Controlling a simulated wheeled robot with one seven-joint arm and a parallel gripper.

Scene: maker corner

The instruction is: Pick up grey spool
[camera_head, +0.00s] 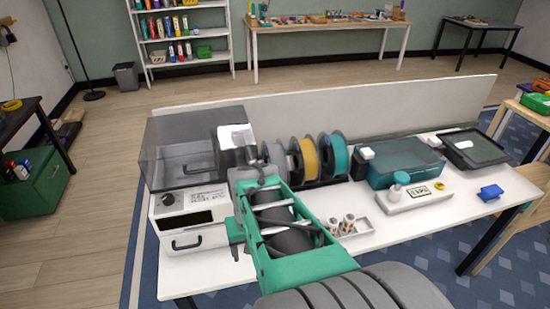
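A grey spool (274,154) stands upright at the left end of a row of spools on the white table, partly hidden behind my wrist. To its right stand a yellow spool (304,158) and a teal spool (334,156). My gripper (236,142) is just left of the grey spool, in front of the clear-lidded machine. My own wrist and the small size hide its fingertips, so I cannot tell whether it is open or holds anything.
The machine with a clear cover (180,150) is at left. A teal box (402,163), a dark tray (474,150), a blue item (490,192) and small cups (347,224) occupy the table's right and front. A low white panel (420,105) runs behind.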

